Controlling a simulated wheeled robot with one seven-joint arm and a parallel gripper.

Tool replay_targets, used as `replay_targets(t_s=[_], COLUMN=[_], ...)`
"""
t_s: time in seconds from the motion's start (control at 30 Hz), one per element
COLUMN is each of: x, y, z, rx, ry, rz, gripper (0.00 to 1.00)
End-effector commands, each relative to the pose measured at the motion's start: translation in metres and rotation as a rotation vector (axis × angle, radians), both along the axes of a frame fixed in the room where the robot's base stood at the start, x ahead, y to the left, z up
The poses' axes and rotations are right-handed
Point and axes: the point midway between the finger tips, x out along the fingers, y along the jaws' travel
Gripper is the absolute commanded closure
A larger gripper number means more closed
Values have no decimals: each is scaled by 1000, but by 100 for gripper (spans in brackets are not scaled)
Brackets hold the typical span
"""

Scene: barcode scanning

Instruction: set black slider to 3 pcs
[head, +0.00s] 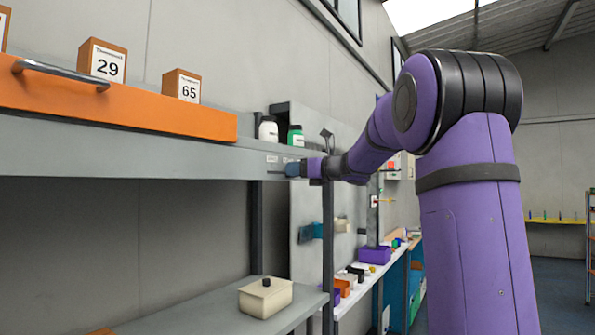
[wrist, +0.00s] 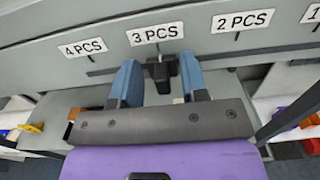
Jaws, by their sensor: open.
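The black slider (wrist: 161,72) sits on the slot along the grey shelf edge (wrist: 105,30) in the wrist view. It stands almost directly below the tick of the "3 PCS" label (wrist: 156,34), between the "4 PCS" label (wrist: 83,47) and the "2 PCS" label (wrist: 242,21). My gripper (wrist: 159,66) is open, with one blue finger on each side of the slider and visible gaps between. In the head view my gripper (head: 303,169) is at the right end of the upper shelf's front edge, and the slider cannot be made out there.
An orange drawer (head: 120,105) and numbered boxes (head: 181,86) are on the upper shelf. A beige box (head: 265,298) sits on the lower shelf. The space in front of the shelf edge is clear.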

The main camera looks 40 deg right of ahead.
Motion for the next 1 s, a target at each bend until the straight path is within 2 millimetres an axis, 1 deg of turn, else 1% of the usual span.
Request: replay_targets(t_s=[0.17, 0.27, 0.5, 0.7, 0.83, 1.0], x=[-10, -25, -68, -92, -100, -102], y=[-4, -9, -25, -34, -36, -37], z=[0, 0, 0, 0, 0, 0], rx=[0, -1, 0, 0, 0, 0], ry=[1, 0, 0, 0, 0, 0], rz=[-2, -2, -3, -1, 1, 1], gripper=[60, 60, 60, 60, 60, 60])
